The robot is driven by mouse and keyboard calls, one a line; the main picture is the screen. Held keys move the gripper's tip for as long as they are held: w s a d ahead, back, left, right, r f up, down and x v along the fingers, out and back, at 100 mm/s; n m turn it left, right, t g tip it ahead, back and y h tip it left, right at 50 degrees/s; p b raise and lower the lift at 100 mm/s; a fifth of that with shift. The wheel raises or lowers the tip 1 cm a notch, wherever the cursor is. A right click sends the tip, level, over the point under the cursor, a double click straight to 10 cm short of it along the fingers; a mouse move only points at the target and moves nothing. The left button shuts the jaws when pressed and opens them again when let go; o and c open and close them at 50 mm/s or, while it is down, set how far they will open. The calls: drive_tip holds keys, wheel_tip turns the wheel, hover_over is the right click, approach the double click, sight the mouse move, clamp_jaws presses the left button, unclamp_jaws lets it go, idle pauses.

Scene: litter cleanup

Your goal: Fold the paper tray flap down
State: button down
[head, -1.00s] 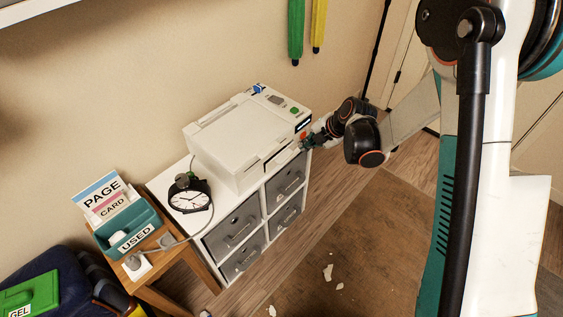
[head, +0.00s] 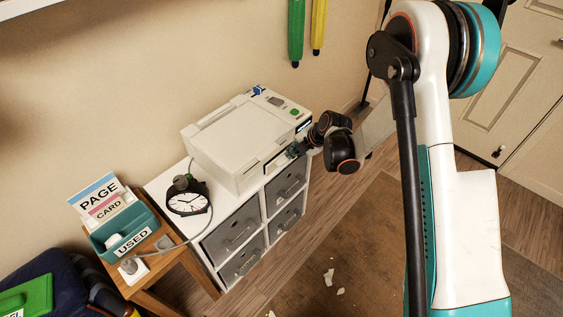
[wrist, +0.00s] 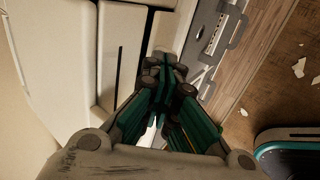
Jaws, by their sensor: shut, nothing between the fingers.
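A white printer (head: 225,150) stands on top of a white cabinet against the wall. Its front side has a dark slot (head: 274,161) toward the right end. I cannot make out the paper tray flap as a separate part, so its position is unclear. My gripper (head: 291,153) is at the printer's front, near the right end of the slot. In the wrist view, the shut fingers (wrist: 166,72) point at the printer's white body (wrist: 122,55), with nothing held. Whether they touch it I cannot tell; they hide part of the front.
The cabinet (head: 264,200) has grey drawers with handles. A clock (head: 187,198) stands beside the printer. A teal USED bin (head: 126,238) sits on a small wooden table at left. Paper scraps (head: 328,277) lie on the brown rug.

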drive_tip(key=shift+f, duration=0.2)
drive_tip(key=a+r+p+v, duration=0.1)
drive_tip(key=p+v, duration=0.3)
drive_tip(key=v, duration=0.4)
drive_tip(key=shift+w, duration=0.4)
idle(0.8)
drive_tip(key=shift+r, duration=0.1)
idle(1.0)
